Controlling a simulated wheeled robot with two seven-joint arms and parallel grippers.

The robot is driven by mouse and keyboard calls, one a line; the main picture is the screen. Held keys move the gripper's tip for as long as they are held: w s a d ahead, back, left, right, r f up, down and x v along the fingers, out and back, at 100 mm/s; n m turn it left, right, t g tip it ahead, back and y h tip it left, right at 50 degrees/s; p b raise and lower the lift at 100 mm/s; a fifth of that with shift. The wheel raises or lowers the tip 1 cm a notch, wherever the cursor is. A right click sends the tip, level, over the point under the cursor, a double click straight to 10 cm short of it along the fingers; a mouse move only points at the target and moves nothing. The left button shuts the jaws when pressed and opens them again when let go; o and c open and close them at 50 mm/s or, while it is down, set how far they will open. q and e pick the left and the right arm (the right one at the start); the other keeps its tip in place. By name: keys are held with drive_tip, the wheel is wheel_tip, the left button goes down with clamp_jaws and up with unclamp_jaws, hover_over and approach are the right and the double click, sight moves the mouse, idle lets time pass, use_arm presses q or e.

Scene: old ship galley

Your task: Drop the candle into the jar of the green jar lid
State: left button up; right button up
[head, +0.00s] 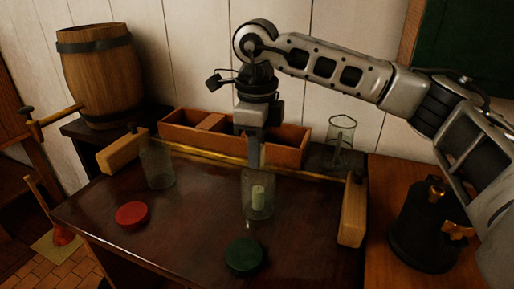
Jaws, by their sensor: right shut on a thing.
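The pale candle (258,198) is upright and shows through the glass of the clear jar (270,205), which stands just behind the green jar lid (245,256). My right gripper (254,164) comes straight down over this jar's mouth and is shut on the candle. The glass blurs its fingertips, so where they meet the candle is unclear. I cannot tell whether the candle touches the jar's bottom. A second clear jar (157,165) stands to the left, behind a red jar lid (131,215). My left gripper is out of view.
A brass rail (205,155) with wooden end blocks runs along the table's back. Behind it are a wooden box (180,133) and a glass vessel (341,140). A dark lamp-like can (428,225) stands at right. The front middle of the dark table (185,235) is clear.

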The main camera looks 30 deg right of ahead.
drive_tip(key=o, duration=1)
drive_tip(key=shift+o, duration=0.2)
wheel_tip(320, 180, up, 16)
drive_tip(key=p, duration=0.2)
drive_tip(key=shift+f, duration=0.1)
